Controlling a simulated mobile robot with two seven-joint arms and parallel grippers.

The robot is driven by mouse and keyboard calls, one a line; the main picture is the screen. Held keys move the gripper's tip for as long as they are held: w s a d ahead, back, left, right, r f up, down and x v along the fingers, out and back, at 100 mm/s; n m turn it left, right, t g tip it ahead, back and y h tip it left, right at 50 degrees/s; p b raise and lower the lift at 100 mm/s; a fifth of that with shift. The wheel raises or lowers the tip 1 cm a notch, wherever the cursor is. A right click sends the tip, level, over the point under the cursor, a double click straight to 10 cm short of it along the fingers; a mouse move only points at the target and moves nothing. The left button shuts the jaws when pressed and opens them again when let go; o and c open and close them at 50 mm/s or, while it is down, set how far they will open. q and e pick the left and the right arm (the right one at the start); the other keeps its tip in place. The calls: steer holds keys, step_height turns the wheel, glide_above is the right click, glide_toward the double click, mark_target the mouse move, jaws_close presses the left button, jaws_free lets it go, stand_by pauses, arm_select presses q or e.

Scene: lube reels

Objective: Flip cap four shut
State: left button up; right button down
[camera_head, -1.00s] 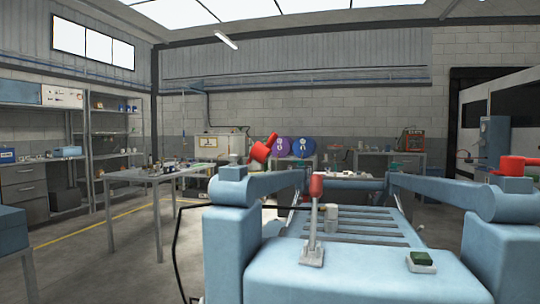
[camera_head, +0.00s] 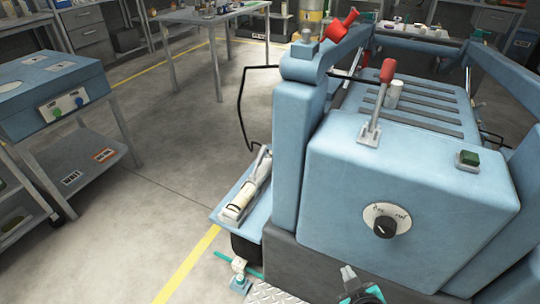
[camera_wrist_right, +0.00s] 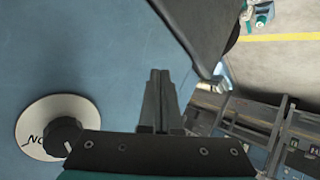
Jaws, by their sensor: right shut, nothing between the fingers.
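I cannot pick out a cap marked four in either current view. A red knob-like part (camera_head: 338,27) sits tilted on the left post of the blue machine (camera_head: 410,180). A lever with a red grip (camera_head: 387,72) stands on its top. My right gripper (camera_head: 348,272) is at the bottom edge of the head view, low in front of the machine. In the wrist view its fingers (camera_wrist_right: 159,76) are shut together and empty, with the machine's blue face behind them. My left gripper does not show.
A blue side tray (camera_head: 228,205) holds a pale cylindrical tool. A blue cart (camera_head: 55,85) stands left.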

steer(key=w+r+n+t+p, duration=0.1)
steer(key=w+r+t+p, duration=0.1)
steer(key=r, duration=0.5)
steer(key=w+r+n+t+p, duration=0.1)
steer(key=r+p, duration=0.3)
steer(key=r, duration=0.4)
steer(key=w+r+n+t+p, duration=0.1)
steer(key=w+r+t+p, duration=0.1)
steer(key=r, duration=0.6)
steer(key=shift+w+a+r+n+t+p, duration=0.2)
steer(key=shift+w+a+n+t+p, duration=0.15)
steer(key=shift+w+p, duration=0.35)
steer(key=n+t+y+p, duration=0.2)
steer(key=n+t+p, duration=0.3)
steer(key=p, duration=0.4)
glide_toward(354, 17)
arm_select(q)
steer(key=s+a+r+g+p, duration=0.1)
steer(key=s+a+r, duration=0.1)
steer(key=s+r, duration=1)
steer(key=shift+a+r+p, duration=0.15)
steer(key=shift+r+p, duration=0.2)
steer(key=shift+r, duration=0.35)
arm_select(e)
steer(key=x, duration=0.7)
steer(key=shift+d, duration=0.1)
